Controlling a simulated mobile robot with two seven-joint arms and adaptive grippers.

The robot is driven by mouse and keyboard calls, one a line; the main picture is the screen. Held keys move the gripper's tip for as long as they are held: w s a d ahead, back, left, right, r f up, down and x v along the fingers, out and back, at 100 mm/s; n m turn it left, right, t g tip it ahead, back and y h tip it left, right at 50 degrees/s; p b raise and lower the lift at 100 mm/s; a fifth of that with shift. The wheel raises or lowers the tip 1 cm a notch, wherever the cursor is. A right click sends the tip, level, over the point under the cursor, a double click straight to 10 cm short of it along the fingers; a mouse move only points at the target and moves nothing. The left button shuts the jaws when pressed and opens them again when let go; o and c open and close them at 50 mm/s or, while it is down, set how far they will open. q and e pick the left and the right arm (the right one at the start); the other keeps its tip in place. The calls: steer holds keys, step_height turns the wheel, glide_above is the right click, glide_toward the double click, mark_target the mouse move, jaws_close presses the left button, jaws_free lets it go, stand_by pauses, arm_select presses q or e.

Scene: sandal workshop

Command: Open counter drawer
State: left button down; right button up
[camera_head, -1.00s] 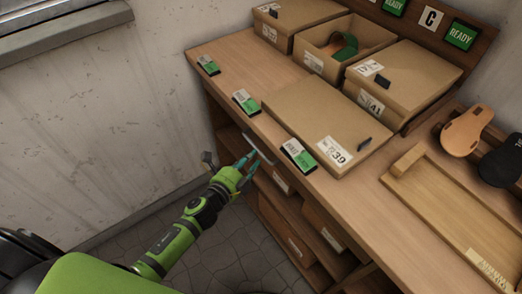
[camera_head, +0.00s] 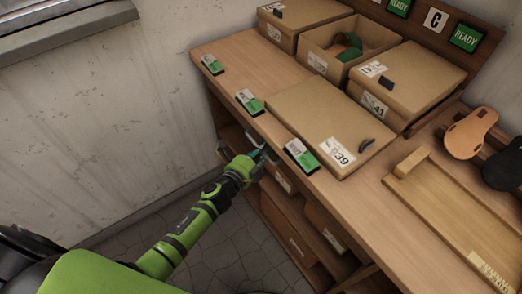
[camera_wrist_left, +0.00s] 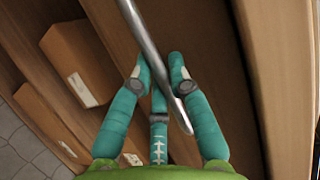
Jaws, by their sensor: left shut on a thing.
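The wooden counter (camera_head: 222,88) has a drawer under its front edge, with a slim metal bar handle. My left gripper (camera_head: 262,154) reaches this handle from the left in the head view. In the left wrist view, the grey handle (camera_wrist_left: 146,42) runs diagonally between the teal fingers of my left gripper (camera_wrist_left: 161,68), which are shut on it. The drawer front (camera_wrist_left: 195,45) is behind the handle and looks flush with the counter. My gripper hides part of the drawer front in the head view. My right gripper is not in view.
Open shelves below the drawer hold cardboard boxes (camera_wrist_left: 77,70). On the counter are a closed box marked 39 (camera_head: 318,118), an open box (camera_head: 318,40), green-and-white cards (camera_head: 249,102), a wooden tray (camera_head: 440,205) and sandal soles (camera_head: 468,135). A wall stands at the left.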

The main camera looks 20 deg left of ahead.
arm_select(q)
steer(key=s+a, duration=1.6)
steer(key=s, duration=0.5)
steer(key=shift+a, duration=0.2)
steer(key=c, duration=1.4)
jaws_free()
steer(key=shift+s, duration=0.1)
steer(key=v, duration=1.2)
steer(key=shift+f, duration=0.1)
